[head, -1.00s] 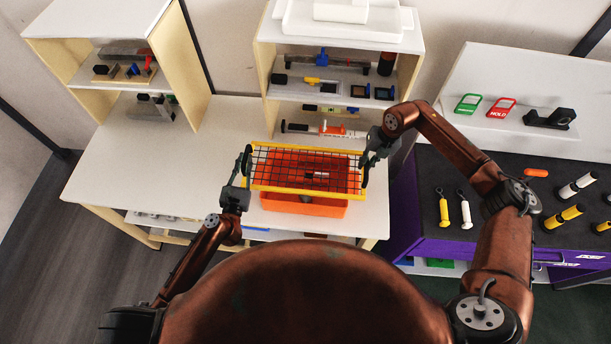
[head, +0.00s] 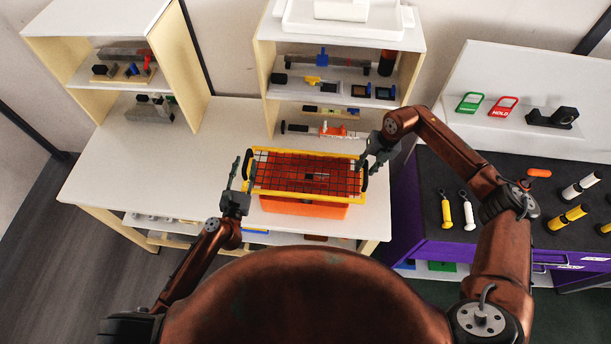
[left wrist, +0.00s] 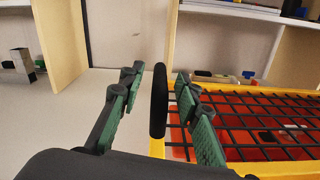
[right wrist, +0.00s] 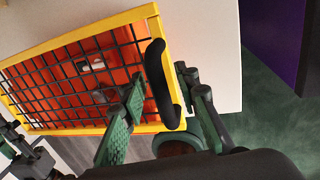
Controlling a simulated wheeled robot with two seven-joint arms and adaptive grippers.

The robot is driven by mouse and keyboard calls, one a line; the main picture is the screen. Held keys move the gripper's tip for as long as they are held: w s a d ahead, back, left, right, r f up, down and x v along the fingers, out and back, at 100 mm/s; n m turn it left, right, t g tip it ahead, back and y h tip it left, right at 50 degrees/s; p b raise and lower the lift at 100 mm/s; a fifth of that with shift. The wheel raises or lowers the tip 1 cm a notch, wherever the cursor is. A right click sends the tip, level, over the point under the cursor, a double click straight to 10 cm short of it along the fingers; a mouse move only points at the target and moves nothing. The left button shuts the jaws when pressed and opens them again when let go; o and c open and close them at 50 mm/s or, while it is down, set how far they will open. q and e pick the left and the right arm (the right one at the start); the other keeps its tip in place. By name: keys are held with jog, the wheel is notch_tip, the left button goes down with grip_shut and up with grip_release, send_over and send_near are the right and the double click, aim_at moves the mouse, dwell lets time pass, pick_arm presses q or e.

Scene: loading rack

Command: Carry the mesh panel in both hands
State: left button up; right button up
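The mesh panel (head: 306,176) has a yellow frame, a black wire grid and a black handle at each end. It lies flat over an orange bin (head: 303,208), apparently resting on its rim. My left gripper (head: 240,172) is at the panel's left end; in the left wrist view its fingers stand apart on either side of the black handle (left wrist: 158,102), with gaps. My right gripper (head: 372,158) is at the right end; in the right wrist view its fingers are spread on either side of the other handle (right wrist: 163,85). The bin's inside shows only through the grid.
The white table (head: 180,165) is clear to the left of the bin. A shelf unit (head: 340,35) with tools stands behind, and another shelf (head: 110,55) at the back left. A purple bench (head: 440,250) with tools stands close on the right.

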jog(key=shift+s+r, duration=0.1)
jog(key=shift+s, duration=0.05)
pick_arm(q)
jog(key=s+a, duration=0.1)
jog(key=s, duration=1.1)
pick_arm(e)
notch_tip(320, 180, up, 12)
jog(key=d, duration=0.2)
jog(key=shift+s, duration=0.2)
pick_arm(q)
jog(key=shift+a+f, duration=0.1)
pick_arm(e)
jog(key=shift+d, duration=0.1)
pick_arm(q)
jog(key=shift+s+a+b, duration=0.25)
jog(key=shift+s+a, duration=0.25)
jog(key=shift+a, duration=0.35)
jog(key=shift+s+a+b, duration=0.3)
jog(key=shift+s+a, duration=0.15)
jog(key=shift+a, duration=0.45)
jog(key=shift+s+a+b, duration=0.25)
jog(key=shift+s+a, duration=0.25)
jog(key=shift+a, duration=0.35)
pick_arm(e)
jog(key=shift+f, duration=0.9)
pick_arm(q)
jog(key=shift+f+b, duration=0.35)
pick_arm(e)
jog(key=d, duration=0.6)
jog(key=shift+s, duration=0.15)
